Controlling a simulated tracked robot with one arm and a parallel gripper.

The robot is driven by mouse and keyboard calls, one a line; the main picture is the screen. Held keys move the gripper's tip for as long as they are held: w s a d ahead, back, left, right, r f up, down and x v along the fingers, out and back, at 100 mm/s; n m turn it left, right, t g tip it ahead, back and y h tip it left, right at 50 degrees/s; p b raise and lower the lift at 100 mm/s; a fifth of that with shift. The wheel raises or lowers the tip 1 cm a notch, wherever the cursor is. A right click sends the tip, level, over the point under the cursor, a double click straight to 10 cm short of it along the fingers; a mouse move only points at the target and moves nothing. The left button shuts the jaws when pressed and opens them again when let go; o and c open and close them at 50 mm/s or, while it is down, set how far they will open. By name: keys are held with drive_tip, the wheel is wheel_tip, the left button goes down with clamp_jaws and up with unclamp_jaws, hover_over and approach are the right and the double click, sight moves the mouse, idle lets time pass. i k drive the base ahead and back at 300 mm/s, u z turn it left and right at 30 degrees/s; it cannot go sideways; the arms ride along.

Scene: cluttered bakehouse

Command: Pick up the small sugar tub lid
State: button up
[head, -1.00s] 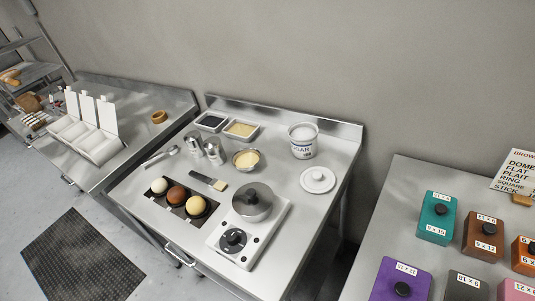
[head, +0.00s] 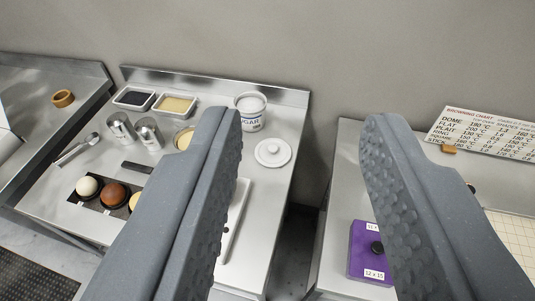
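The sugar tub lid (head: 272,154) is a small white round lid with a knob on top. It lies flat on the steel table (head: 264,200), in front of the white tub marked SUGAR (head: 250,112), which stands uncovered with white contents. My gripper (head: 298,125) is open, its two grey padded fingers wide apart and large in the foreground. Nothing is between the pads. The lid shows in the gap, nearer the left finger and well beyond the fingers. The left finger hides the middle of the table.
Two trays (head: 174,104), metal cups (head: 148,132), a bowl (head: 185,138) and dough balls (head: 115,194) share the table. A gap separates it from the right table, with a purple box (head: 368,262) and a browning chart (head: 490,135). The wall stands close behind.

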sight(271, 152)
drive_tip(key=u, duration=0.1)
drive_tip(key=i, duration=1)
drive_tip(key=z, duration=0.05)
